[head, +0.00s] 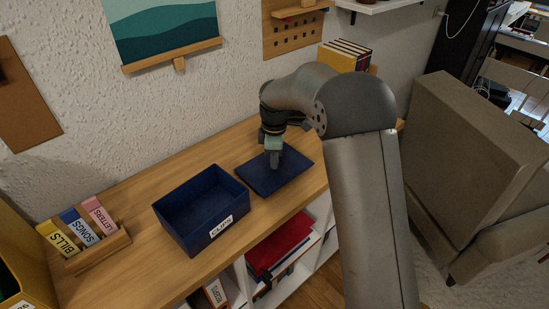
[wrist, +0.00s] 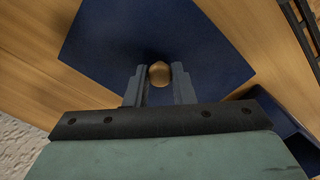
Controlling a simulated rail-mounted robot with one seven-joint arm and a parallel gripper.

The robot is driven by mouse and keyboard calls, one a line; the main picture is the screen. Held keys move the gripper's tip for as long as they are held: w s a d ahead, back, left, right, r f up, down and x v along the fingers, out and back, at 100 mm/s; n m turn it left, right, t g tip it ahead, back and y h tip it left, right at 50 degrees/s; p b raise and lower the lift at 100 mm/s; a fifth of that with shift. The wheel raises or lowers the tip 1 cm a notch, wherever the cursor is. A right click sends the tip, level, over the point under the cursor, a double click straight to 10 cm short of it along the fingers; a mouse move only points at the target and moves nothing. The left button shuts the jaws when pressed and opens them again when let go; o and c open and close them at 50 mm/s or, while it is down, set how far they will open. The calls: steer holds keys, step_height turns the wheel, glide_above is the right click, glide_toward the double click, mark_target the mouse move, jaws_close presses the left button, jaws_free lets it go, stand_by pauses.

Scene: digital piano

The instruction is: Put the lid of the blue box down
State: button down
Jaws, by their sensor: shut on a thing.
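The blue box (head: 200,207) stands open on the wooden shelf top, with a white label reading "CLIPS" on its front. Its flat blue lid (head: 288,178) is to the right of the box, at or very near the wood; I cannot tell whether it touches. My gripper (head: 273,163) is over the middle of the lid, pointing down. In the wrist view my gripper (wrist: 159,80) has its two fingers on either side of a round brass knob (wrist: 159,73) on the lid (wrist: 150,35). Part of the box (wrist: 285,120) shows at the right of the wrist view.
A wooden holder (head: 98,250) with cards marked BILLS, SONGS and LETTERS stands left of the box. A brown armchair (head: 470,150) is at the right. Bare wood (head: 135,200) lies behind the box.

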steer(key=shift+f, duration=0.45)
steer(key=shift+f, duration=0.2)
steer(key=c, duration=1.2)
jaws_free()
steer(key=shift+c, duration=0.2)
steer(key=shift+r, duration=0.15)
step_height(320, 180, up, 12)
steer(key=s+d+r+m, duration=0.2)
steer(key=s+d+m, duration=0.7)
steer(key=s, duration=0.6)
steer(key=s+d+f+m, duration=0.3)
steer(key=s+m, duration=0.1)
steer(key=s, duration=0.5)
steer(key=s+d+f+m, duration=0.3)
steer(key=s+d+m, duration=0.1)
steer(key=s, duration=0.5)
steer(key=shift+s+d+f+b, duration=0.15)
steer(key=shift+s+f+b, duration=0.15)
steer(key=shift+s, duration=0.05)
